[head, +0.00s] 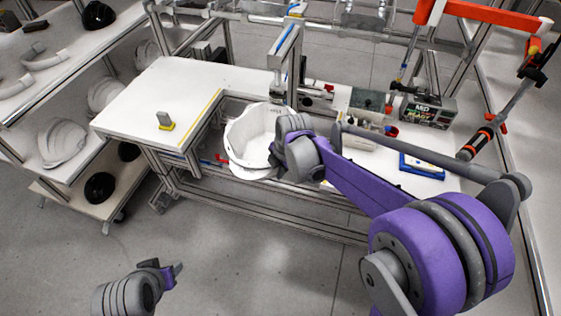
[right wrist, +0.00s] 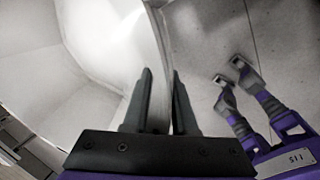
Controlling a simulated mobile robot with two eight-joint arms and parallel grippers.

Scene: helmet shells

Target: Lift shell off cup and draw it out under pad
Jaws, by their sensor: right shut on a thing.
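The white helmet shell (head: 245,135) is in the cut-out at the front of the white bench, with its hollow side showing in the head view. My right gripper (head: 283,150) is at the shell's right side. In the right wrist view its two fingers (right wrist: 160,100) are shut on the rim of the shell (right wrist: 95,50). A grey upright post (head: 285,60) with an overhanging arm stands just behind the shell. I cannot make out the pad or the cup, or whether the shell touches the cup. My left gripper (head: 168,271) is low at the front left, away from the bench, apparently empty.
A labelled box (head: 427,110) and a blue case (head: 421,165) lie right. Shelves with white shells (head: 62,142) stand left. Floor in front is open.

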